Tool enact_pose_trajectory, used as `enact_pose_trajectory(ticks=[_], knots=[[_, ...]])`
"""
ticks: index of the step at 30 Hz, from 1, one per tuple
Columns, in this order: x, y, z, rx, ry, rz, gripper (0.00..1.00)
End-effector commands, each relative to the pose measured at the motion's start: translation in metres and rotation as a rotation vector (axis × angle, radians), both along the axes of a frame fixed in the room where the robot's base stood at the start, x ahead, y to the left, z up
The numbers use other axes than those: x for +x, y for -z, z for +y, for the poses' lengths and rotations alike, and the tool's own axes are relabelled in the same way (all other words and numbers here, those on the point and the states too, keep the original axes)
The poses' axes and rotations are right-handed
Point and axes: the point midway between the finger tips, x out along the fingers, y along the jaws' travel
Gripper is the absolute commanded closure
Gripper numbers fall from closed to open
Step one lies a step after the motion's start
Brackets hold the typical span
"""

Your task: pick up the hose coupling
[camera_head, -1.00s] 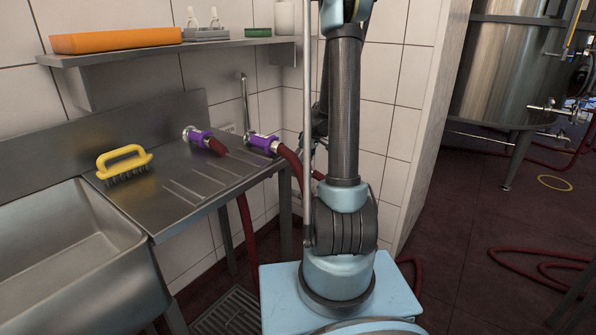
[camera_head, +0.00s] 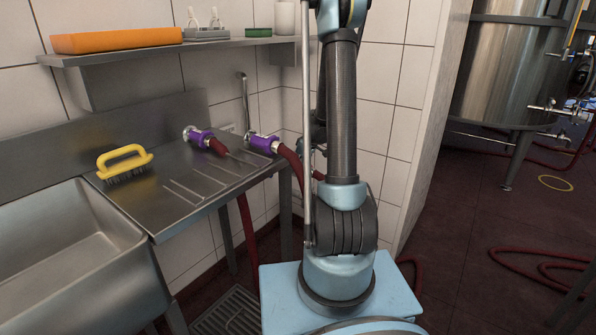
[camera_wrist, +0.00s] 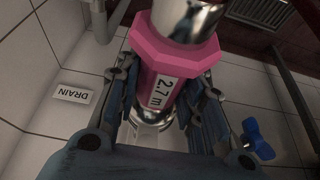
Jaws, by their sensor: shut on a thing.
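A hose coupling (camera_wrist: 188,58) with a pink hexagonal collar, polished metal ends and a white "2.7 m" label fills the middle of the wrist view. My gripper (camera_wrist: 166,82) is shut on its collar, one finger on each side. What lies beyond the coupling's ends is largely hidden, and I cannot tell whether it touches anything. In the head view my arm hides this coupling and most of my gripper. Two purple couplings, one on the left (camera_head: 202,137) and one on the right (camera_head: 264,143), lie on the steel drainboard with red hoses attached.
A yellow-handled brush (camera_head: 124,160) lies on the drainboard (camera_head: 195,185) beside the sink (camera_head: 75,250). A shelf (camera_head: 170,50) hangs above. Red hose (camera_head: 540,262) lies on the floor at right.

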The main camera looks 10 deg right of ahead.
Motion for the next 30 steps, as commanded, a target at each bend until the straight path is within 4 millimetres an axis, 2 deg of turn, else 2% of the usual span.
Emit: enact_pose_trajectory(ticks=[8, 14, 20, 30], knots=[[0.0, -0.003, 0.0, 0.0, 0.0, 0.0, 1.0], [0.0, -0.021, 0.0, 0.0, 0.0, 0.0, 1.0], [-0.001, -0.057, 0.0, 0.0, 0.0, 0.0, 1.0], [0.0, -0.128, 0.0, 0.0, 0.0, 0.0, 1.0]])
